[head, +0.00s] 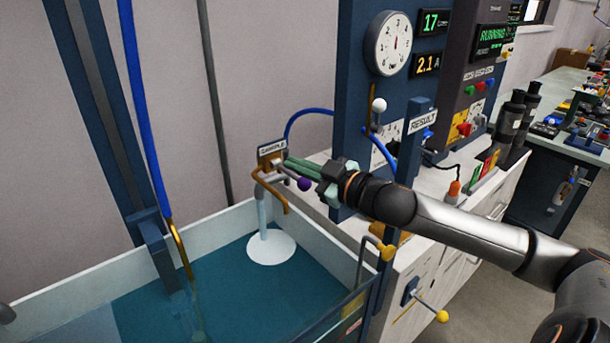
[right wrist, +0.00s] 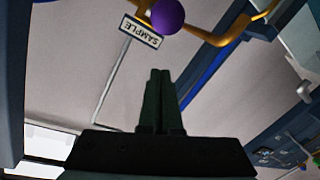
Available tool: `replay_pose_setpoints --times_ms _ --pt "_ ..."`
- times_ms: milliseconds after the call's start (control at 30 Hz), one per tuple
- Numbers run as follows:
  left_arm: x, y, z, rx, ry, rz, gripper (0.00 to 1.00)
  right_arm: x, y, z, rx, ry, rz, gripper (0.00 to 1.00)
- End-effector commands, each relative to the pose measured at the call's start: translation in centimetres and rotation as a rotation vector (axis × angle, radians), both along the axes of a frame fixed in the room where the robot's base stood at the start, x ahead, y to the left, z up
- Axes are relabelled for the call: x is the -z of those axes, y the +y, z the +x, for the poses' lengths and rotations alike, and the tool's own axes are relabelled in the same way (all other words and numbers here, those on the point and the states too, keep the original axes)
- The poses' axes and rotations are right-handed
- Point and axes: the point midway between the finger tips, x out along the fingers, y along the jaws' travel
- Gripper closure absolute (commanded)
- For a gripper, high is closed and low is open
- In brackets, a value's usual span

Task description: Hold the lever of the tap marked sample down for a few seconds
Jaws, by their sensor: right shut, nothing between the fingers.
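The tap (head: 270,184) has a brass spout and stands over the tank under a white SAMPLE sign (head: 272,146). The sign also shows in the right wrist view (right wrist: 142,32). Its lever ends in a purple knob (head: 304,184), seen in the right wrist view too (right wrist: 167,15). My right gripper (head: 287,165) is shut and empty, with its green fingers just above the lever and knob in the head view. I cannot tell whether they touch it. A pale stream-like column (head: 263,213) runs from below the spout to a white disc on the water (head: 272,248). My left gripper is out of view.
The tank (head: 85,253) fills the lower left. A blue hose (head: 145,110) hangs into it. Yellow-knobbed levers (head: 442,316) stick out near the tank's right side.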

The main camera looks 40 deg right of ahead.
Motion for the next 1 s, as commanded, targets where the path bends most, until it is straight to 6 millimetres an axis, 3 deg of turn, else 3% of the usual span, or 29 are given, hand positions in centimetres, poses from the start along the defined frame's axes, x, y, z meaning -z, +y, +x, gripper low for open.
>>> replay_pose_setpoints --times_ms 167,600,1000 --pt "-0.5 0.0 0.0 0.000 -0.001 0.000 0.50 -0.2 0.4 1.0 -0.003 -0.002 0.000 1.00" --pt "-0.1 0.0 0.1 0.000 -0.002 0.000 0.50 3.1 -1.4 -0.1 -0.003 0.001 -0.001 1.00" --pt "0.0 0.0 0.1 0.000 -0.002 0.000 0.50 3.4 -1.6 -0.2 -0.002 0.000 -0.001 1.00"
